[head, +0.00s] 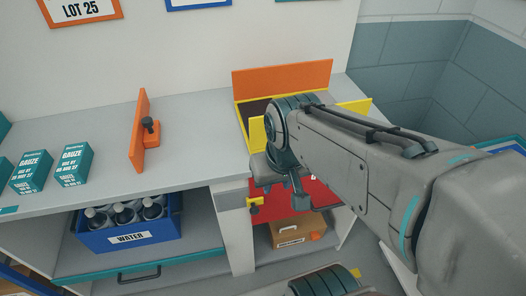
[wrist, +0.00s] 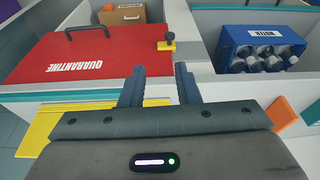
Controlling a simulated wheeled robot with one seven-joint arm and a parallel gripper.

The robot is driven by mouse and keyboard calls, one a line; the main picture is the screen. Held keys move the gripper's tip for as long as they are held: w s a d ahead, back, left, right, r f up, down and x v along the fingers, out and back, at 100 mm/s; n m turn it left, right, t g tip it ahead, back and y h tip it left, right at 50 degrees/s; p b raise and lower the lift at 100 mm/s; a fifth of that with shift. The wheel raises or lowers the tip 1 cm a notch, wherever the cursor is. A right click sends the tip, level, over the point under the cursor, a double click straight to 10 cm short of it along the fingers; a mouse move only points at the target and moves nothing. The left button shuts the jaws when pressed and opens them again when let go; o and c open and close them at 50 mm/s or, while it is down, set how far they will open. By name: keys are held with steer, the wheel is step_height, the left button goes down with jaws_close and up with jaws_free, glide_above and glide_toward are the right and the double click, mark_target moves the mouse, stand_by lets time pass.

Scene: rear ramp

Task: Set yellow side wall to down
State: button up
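The yellow side wall (head: 356,106) stands upright along the front of a shallow tray on the counter in the head view. My arm hides its middle, and its left end shows beside my wrist. In the wrist view the yellow wall (wrist: 60,120) runs across behind my fingers. My gripper (wrist: 158,80) is open, with two dark fingers apart. A bit of yellow shows between the fingers near their base; I cannot tell whether they touch it.
An orange wall (head: 283,78) stands at the tray's back. An orange divider (head: 139,130) with a dark knob stands on the counter left. Below are a red quarantine panel (wrist: 95,50), a yellow latch (wrist: 166,44) and a blue water crate (head: 128,233). Gauze boxes (head: 72,165) stand far left.

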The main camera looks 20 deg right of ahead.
steer(key=shift+c, duration=0.3)
steer(key=shift+w, duration=0.15)
steer(key=c, duration=0.6)
steer(key=w+d+r+m+b, duration=0.1)
steer(key=d+m, duration=0.1)
steer(key=m, duration=0.1)
steer(key=w+d+r+m+b, duration=0.1)
steer(key=w+d+r+m, duration=0.1)
steer(key=m, duration=0.1)
steer(key=w+d+r+m+b, duration=0.1)
steer(key=w+d+r+m, duration=0.1)
steer(key=d+m, duration=0.1)
steer(key=shift+w+r+t, duration=0.25)
steer(key=shift+t, duration=0.15)
jaws_close()
steer(key=w+d+r+m+b, duration=0.25)
steer(key=d+r+m, duration=0.35)
steer(key=d+m, duration=0.3)
steer(key=w+f, duration=0.7)
steer(key=f, duration=0.1)
steer(key=shift+d+f+t, duration=0.25)
steer(key=shift+f+t, duration=0.05)
steer(key=shift+t, duration=0.1)
